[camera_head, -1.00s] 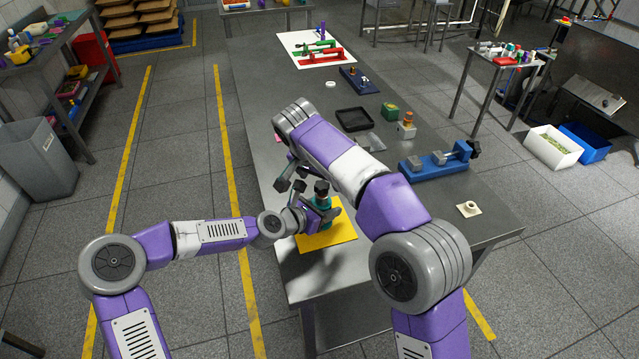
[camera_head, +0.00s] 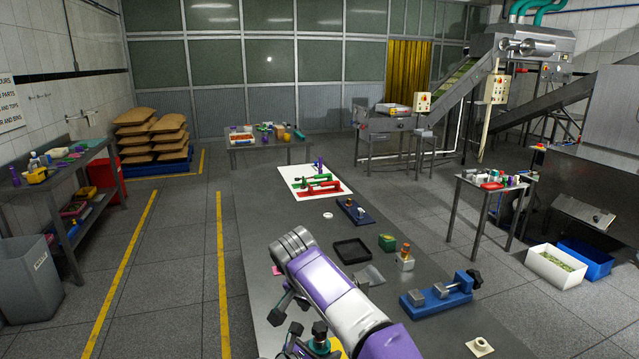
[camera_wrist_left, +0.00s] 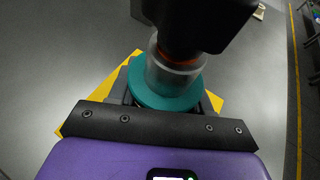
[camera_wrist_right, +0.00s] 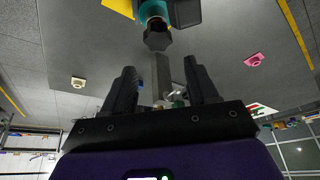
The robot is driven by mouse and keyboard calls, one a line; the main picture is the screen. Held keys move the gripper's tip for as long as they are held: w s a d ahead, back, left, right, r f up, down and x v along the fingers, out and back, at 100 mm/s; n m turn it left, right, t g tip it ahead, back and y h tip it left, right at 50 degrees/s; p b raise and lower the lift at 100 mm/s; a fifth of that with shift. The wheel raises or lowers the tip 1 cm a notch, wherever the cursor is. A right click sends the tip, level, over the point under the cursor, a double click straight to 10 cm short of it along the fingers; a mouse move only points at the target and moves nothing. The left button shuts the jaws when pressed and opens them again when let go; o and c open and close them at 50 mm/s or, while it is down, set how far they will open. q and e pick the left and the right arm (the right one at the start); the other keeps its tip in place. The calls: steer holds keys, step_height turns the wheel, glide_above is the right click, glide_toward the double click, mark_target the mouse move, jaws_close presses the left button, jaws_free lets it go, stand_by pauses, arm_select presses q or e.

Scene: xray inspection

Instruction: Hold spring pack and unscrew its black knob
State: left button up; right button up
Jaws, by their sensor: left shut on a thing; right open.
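The spring pack (camera_head: 320,346) has a teal body, also seen in the left wrist view (camera_wrist_left: 168,95) with a grey cylinder and orange band above. It stands over a yellow mat (camera_wrist_left: 70,124). My left gripper (camera_wrist_left: 165,104) is shut on its teal body from the side. In the right wrist view the black knob (camera_wrist_right: 157,39) faces my right gripper (camera_wrist_right: 161,82), which is open, with the knob beyond its fingertips and apart from them. A large black shape covers the pack's top in the left wrist view. The head view cuts off the pack's lower part.
On the table (camera_head: 257,215) stand a blue clamp-like fixture (camera_head: 438,295), a black tray (camera_head: 352,251), a green block (camera_head: 387,242) and a small box with an orange top (camera_head: 405,258). A cream flanged piece (camera_head: 480,345) lies near the right edge. My right arm covers the table's middle.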

mark_target(318, 329)
steer(key=shift+o, duration=0.8)
steer(key=shift+r, duration=2.5)
steer(key=shift+c, duration=0.8)
steer(key=shift+o, duration=0.8)
